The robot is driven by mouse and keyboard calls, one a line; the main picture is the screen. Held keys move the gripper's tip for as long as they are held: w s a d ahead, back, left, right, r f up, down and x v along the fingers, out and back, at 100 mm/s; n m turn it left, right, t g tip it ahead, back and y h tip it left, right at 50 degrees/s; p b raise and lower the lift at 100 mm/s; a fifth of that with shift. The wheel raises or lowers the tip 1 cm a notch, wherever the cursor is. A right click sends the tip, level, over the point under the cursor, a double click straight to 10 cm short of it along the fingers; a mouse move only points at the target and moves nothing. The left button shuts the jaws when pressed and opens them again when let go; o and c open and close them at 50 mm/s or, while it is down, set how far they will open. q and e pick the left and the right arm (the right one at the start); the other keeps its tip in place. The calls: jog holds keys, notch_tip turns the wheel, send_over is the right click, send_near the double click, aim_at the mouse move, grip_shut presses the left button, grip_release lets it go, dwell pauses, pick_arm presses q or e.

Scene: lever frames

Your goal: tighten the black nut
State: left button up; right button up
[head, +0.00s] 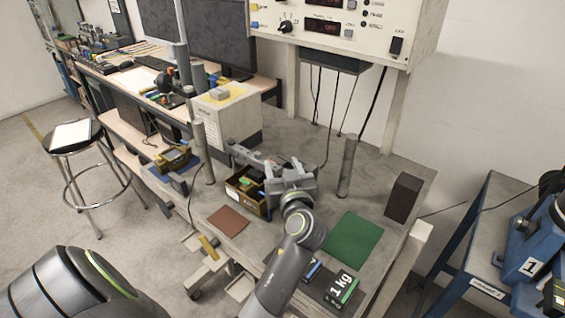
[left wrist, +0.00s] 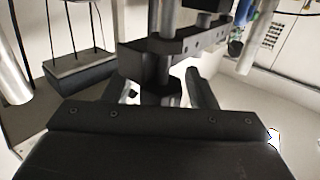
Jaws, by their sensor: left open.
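In the left wrist view a dark faceted piece, which looks like the black nut (left wrist: 168,92), sits against a dark bar (left wrist: 205,40) with upright rods behind it. My left gripper (left wrist: 163,98) is open, with one finger on each side of this piece. Gaps show between the fingers and the piece; I cannot tell whether either touches. In the head view my left gripper (head: 290,178) is over the middle of the bench at the metal fixture, and it hides the nut there. My right gripper is not in view.
Metal posts stand left (head: 205,150) and right (head: 347,165) of my gripper on the grey bench (head: 385,170).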

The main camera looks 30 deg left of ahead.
pick_arm(q)
jog(key=shift+s+d, duration=0.1)
jog(key=shift+c, duration=0.3)
jog(key=c, duration=0.9)
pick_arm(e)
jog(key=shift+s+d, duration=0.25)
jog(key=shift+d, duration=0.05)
